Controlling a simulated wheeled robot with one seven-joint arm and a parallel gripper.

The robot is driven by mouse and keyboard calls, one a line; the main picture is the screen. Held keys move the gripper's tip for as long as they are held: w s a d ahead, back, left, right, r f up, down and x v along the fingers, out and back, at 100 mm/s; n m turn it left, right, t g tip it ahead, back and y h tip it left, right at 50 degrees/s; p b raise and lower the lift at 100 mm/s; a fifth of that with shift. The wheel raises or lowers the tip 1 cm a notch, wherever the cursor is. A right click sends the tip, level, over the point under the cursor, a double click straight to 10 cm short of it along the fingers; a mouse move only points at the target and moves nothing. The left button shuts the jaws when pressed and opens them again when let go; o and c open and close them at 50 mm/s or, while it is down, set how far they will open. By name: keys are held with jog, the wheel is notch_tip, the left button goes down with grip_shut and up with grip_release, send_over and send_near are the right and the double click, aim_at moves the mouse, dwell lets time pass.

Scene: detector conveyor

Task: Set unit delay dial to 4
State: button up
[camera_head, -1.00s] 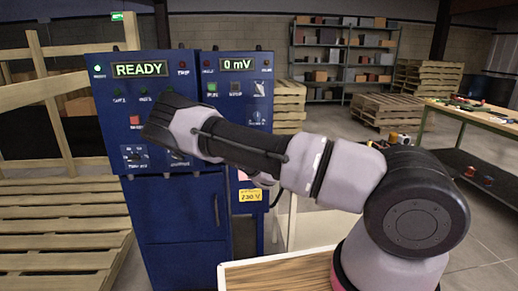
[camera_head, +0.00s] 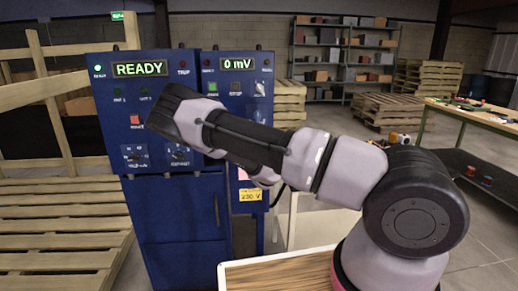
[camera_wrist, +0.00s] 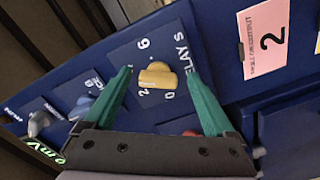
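The delay dial (camera_wrist: 157,76) is a yellow knob on a dark blue plate lettered "DELAY S", with a few numerals visible, among them 2 and 0. The knob's bar lies nearly level in the wrist view; I cannot tell which number it points to. My gripper (camera_wrist: 159,74) is open, its two green fingers on either side of the knob. I see gaps at both fingertips, and no clear contact. In the head view my wrist hides the fingers and the dial, on the lower panel of the right blue cabinet (camera_head: 237,88), which reads "0 mV".
The left blue cabinet (camera_head: 176,225) shows "READY" and has a red button (camera_head: 136,120) and dials. In the wrist view a blue-grey knob (camera_wrist: 80,107), a grey lever (camera_wrist: 38,123) and a pink label (camera_wrist: 265,39) surround the dial. A wood-topped table (camera_head: 280,274) stands in front.

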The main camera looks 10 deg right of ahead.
jog(key=s, duration=1)
jog(key=shift+s+a, duration=0.4)
jog(key=shift+d, duration=0.1)
